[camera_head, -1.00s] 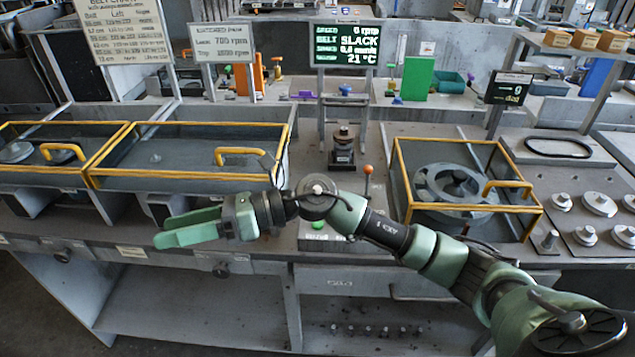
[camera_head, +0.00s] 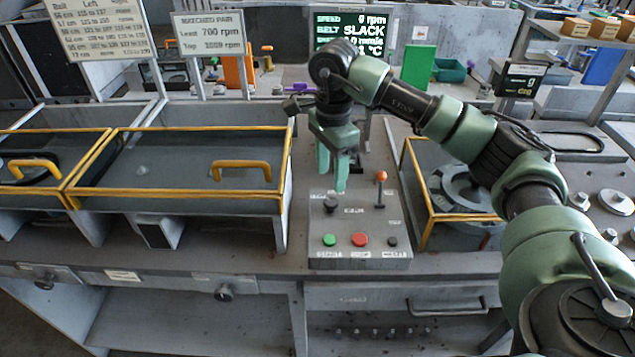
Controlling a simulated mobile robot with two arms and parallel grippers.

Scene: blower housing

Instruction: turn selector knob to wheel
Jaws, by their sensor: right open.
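The control panel (camera_head: 359,222) stands on the bench in the middle of the view. A small dark knob (camera_head: 331,203) sits at its upper left, with tiny labels around it that I cannot read; which label it points to cannot be told. My right gripper (camera_head: 333,180) is open and empty. Its green fingers point down just above and behind the knob in the picture; whether they touch it cannot be told. My left gripper is not in view.
The panel also has an orange-tipped lever (camera_head: 381,177), a green button (camera_head: 330,240), a red button (camera_head: 359,239) and a black button (camera_head: 392,241). Yellow-framed covers (camera_head: 200,190) stand to the left and another (camera_head: 430,205) to the right.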

